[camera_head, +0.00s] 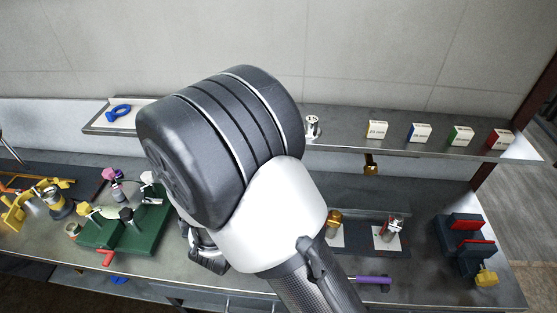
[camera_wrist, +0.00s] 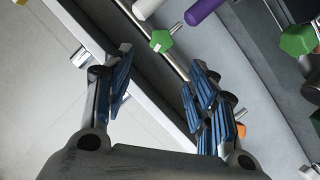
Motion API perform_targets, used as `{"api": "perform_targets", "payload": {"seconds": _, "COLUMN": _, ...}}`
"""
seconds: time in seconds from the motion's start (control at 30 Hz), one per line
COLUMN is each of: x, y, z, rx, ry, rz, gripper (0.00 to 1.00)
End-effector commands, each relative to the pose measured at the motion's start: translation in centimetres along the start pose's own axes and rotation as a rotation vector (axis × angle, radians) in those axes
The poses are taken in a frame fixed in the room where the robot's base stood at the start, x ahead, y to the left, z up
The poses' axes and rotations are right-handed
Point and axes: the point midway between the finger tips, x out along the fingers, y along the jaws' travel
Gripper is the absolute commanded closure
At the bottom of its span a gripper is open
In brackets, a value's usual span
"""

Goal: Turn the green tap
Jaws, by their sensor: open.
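In the wrist view, a green knob (camera_wrist: 160,40) on a short metal stem shows beyond my fingertips. A second, larger green knob (camera_wrist: 298,40) is at the right edge of that view. I cannot tell for certain which one is the green tap. My gripper (camera_wrist: 160,86) is open, with its blue-padded fingers apart and nothing between them. In the head view, my arm hides most of the gripper, and only a dark part (camera_head: 207,252) shows beside the bench. I cannot make out a green knob in the head view.
A shelf (camera_head: 345,138) behind carries small boxes and a blue ring-shaped item (camera_head: 119,112). A vise-like dark fixture (camera_head: 463,243) is at right. A purple handle (camera_head: 373,280) lies by the front edge.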

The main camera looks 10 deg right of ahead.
Motion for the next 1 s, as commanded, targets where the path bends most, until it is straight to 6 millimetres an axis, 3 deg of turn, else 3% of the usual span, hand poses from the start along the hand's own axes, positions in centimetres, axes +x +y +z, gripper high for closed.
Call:
{"api": "perform_targets", "payload": {"seconds": 0.1, "x": 2.9, "y": 0.0, "z": 0.3, "rx": 0.003, "ry": -0.003, "rz": 0.005, "gripper": 0.48}}
{"api": "perform_targets", "payload": {"seconds": 0.5, "x": 11.1, "y": 0.0, "z": 0.2, "rx": 0.003, "ry": -0.002, "rz": 0.001, "gripper": 0.48}}
{"api": "perform_targets", "payload": {"seconds": 0.7, "x": 13.2, "y": -0.1, "z": 0.0, "rx": 0.003, "ry": 0.0, "rz": -0.001, "gripper": 0.48}}
{"api": "perform_targets", "payload": {"seconds": 1.0, "x": 13.7, "y": -0.1, "z": 0.0, "rx": 0.002, "ry": 0.001, "rz": -0.003, "gripper": 0.48}}
